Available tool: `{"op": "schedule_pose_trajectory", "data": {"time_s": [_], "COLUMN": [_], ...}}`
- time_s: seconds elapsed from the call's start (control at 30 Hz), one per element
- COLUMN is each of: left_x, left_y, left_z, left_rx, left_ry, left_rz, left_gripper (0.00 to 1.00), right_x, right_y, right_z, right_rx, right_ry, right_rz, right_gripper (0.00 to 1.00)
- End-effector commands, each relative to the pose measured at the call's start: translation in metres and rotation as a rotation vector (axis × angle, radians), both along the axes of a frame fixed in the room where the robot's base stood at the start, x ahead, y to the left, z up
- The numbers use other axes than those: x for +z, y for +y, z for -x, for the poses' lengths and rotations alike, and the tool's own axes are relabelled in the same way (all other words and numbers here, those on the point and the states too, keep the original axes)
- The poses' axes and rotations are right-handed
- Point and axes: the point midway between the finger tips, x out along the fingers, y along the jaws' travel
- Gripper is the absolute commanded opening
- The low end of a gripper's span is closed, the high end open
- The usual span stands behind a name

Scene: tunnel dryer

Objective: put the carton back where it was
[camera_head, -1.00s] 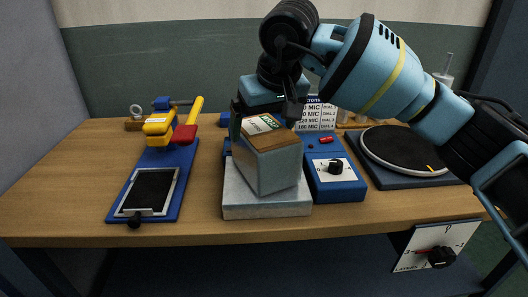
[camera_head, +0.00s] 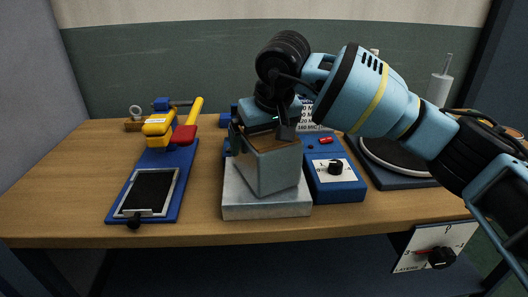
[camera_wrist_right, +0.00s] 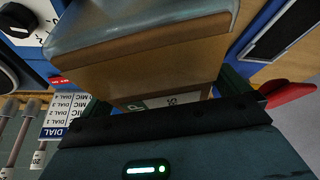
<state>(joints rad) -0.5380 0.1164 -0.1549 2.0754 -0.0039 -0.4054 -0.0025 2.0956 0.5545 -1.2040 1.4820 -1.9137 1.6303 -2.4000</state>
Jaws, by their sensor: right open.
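The carton (camera_head: 270,170), a box with a brown top and greyish film-like sides, sits on a pale grey block (camera_head: 265,208) in the middle of the table. My right gripper (camera_head: 260,136) is over the carton's upper part, its fingers at either side of it. In the right wrist view the carton (camera_wrist_right: 150,60) shows its brown face and part of a label between the open fingers (camera_wrist_right: 165,92). I cannot tell whether either finger touches it. My left gripper is out of view.
A blue box with a dial (camera_head: 336,184) stands close to the right of the block. A round dark plate (camera_head: 385,160) lies farther right, under my arm. A blue board with a yellow-and-red tool (camera_head: 165,165) lies left. Bare table (camera_head: 65,190) is free at far left.

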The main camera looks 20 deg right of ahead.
Motion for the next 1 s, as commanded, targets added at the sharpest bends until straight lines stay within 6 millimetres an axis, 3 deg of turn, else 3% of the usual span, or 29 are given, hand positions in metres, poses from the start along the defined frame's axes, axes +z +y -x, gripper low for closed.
{"op": "schedule_pose_trajectory", "data": {"time_s": [0.57, 1.0], "left_x": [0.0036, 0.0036], "left_y": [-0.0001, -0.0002], "left_z": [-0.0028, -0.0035], "left_rx": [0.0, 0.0], "left_ry": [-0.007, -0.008], "left_rz": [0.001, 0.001], "left_gripper": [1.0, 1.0], "right_x": [-0.0042, -0.0041], "right_y": [-0.0003, -0.0002], "right_z": [0.0002, 0.0001], "right_rx": [0.0, 0.0], "right_ry": [0.0, 0.0], "right_rz": [0.001, 0.0], "right_gripper": [1.0, 0.44]}}
